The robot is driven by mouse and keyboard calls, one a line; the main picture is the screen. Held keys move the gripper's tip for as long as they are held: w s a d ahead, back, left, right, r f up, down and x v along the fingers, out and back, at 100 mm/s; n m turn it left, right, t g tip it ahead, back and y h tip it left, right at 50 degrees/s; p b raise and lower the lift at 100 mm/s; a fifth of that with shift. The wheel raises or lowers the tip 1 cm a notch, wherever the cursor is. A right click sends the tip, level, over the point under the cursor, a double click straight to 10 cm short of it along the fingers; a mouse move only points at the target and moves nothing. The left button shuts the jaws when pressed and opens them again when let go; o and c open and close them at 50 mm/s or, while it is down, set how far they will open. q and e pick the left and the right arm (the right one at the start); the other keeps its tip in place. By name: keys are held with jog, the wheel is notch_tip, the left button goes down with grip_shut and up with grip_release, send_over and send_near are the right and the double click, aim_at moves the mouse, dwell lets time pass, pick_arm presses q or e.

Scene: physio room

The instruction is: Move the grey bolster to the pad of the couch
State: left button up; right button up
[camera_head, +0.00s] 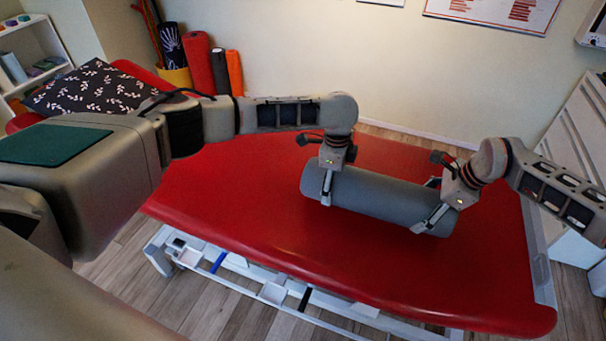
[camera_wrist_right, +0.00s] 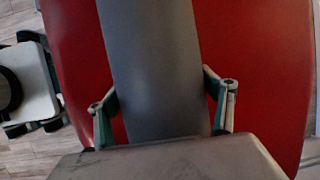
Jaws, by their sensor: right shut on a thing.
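The grey bolster (camera_head: 378,194) is a long cylinder lying level over the red pad (camera_head: 240,215) of the couch. I cannot tell whether its underside touches the pad. My right gripper (camera_head: 425,208) is shut on the bolster near its right end. In the right wrist view the bolster (camera_wrist_right: 155,70) runs between its two fingers (camera_wrist_right: 163,112). My left gripper (camera_head: 328,186) is at the bolster's left end, with one finger against the near side. Its other finger is hidden, so its grip is unclear.
A dark patterned cushion (camera_head: 95,88) lies at the couch's far left. Rolled mats (camera_head: 198,62) stand by the wall behind. A white cabinet (camera_head: 575,150) is close on the right. The near and left parts of the pad are bare.

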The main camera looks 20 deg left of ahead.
pick_arm(q)
jog(key=shift+d+f, duration=0.1)
jog(key=shift+f, duration=1.85)
pick_arm(e)
jog(key=shift+a+f, duration=0.1)
jog(key=shift+f, duration=1.85)
pick_arm(q)
jog(key=o, duration=1.6)
pick_arm(e)
jog(key=o, duration=1.6)
pick_arm(q)
jog(key=shift+r, duration=0.1)
jog(key=r, duration=0.7)
jog(key=s+r, duration=0.1)
jog(key=r, duration=0.3)
jog(key=shift+r, duration=0.35)
pick_arm(e)
jog(key=shift+r, duration=0.1)
jog(key=v, duration=1.2)
